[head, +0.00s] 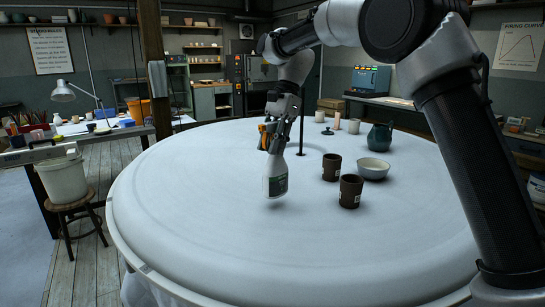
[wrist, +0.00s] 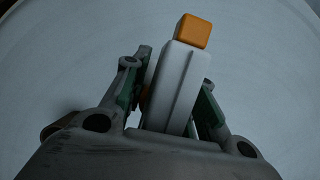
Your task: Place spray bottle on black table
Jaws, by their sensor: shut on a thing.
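The spray bottle (head: 275,181), white with a dark green label and an orange nozzle, is in my gripper (head: 273,138). My gripper is shut on its upper part. The bottle hangs nearly upright, slightly tilted, just above the large round white table (head: 190,215); a faint shadow lies below it. In the wrist view, the bottle's white head (wrist: 181,88) and orange tip show between the two fingers (wrist: 168,98). I cannot clearly pick out a black table; dark-framed benches stand at the back right (head: 395,103) and at the left.
Two brown cups (head: 351,191), a pale bowl (head: 373,169) and a dark teal jug (head: 380,137) stand right of the bottle. Small cups stand farther back, near a thin dark post (head: 302,125). The white table's left and front are clear. A bucket (head: 62,180) sits on a stool at left.

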